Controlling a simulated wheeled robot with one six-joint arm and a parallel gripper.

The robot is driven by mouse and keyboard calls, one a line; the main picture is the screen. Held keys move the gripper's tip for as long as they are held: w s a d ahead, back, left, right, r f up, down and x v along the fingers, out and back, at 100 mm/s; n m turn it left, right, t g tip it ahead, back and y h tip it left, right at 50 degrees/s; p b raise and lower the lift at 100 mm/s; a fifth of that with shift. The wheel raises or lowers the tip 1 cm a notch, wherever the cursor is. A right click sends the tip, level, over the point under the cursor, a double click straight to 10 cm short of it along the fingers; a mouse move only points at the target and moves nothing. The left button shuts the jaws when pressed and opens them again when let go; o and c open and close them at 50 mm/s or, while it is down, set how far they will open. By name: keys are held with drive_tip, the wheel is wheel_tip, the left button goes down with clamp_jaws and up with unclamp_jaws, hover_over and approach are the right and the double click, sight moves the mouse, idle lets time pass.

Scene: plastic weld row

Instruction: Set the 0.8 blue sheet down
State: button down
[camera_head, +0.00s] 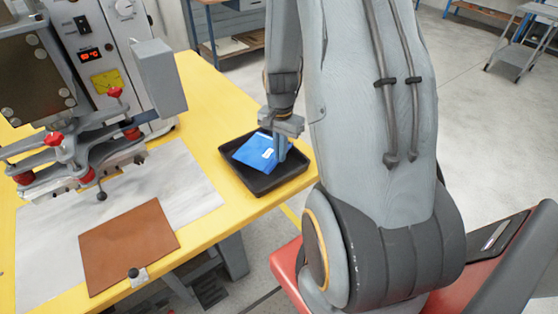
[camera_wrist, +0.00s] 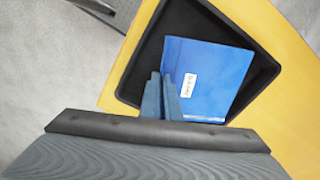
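The blue sheet (camera_head: 252,151) is a flat square with a small white label, over the inside of a black tray (camera_head: 291,182). In the wrist view the blue sheet (camera_wrist: 221,72) fills much of the tray's interior, its label facing up. My gripper (camera_head: 281,150) points down at the sheet's right edge in the head view. In the wrist view my gripper (camera_wrist: 163,97) has its two fingers close together at the sheet's left edge, apparently pinching it. The fingers hide part of that edge. I cannot tell whether the sheet touches the tray floor.
The tray stands on a yellow table (camera_head: 205,100) near its right edge. A brown sheet (camera_head: 128,247) lies on a pale mat (camera_head: 185,180) at the left. A machine with red-knobbed clamps (camera_head: 85,150) stands beside them. A red seat (camera_head: 290,272) is below right.

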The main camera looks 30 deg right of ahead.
drive_tip(key=shift+f+p, duration=0.45)
drive_tip(key=shift+f, duration=1.7)
drive_tip(key=shift+f, duration=0.2)
drive_tip(key=c, duration=2)
unclamp_jaws()
drive_tip(key=shift+r, duration=0.1)
wheel_tip(320, 180, up, 12)
drive_tip(key=shift+f+b, duration=0.1)
drive_tip(key=shift+b, duration=1.15)
drive_tip(key=s+a+r+n, duration=0.3)
drive_tip(key=a+n, duration=0.3)
drive_tip(key=a, duration=0.2)
drive_tip(key=s+a+r+n+t, duration=0.1)
drive_tip(key=s+a+r+n, duration=0.2)
drive_tip(key=s+a+n, duration=0.2)
drive_tip(key=a+n, duration=0.2)
drive_tip(key=a, duration=0.2)
drive_tip(key=shift+s+a, duration=0.25)
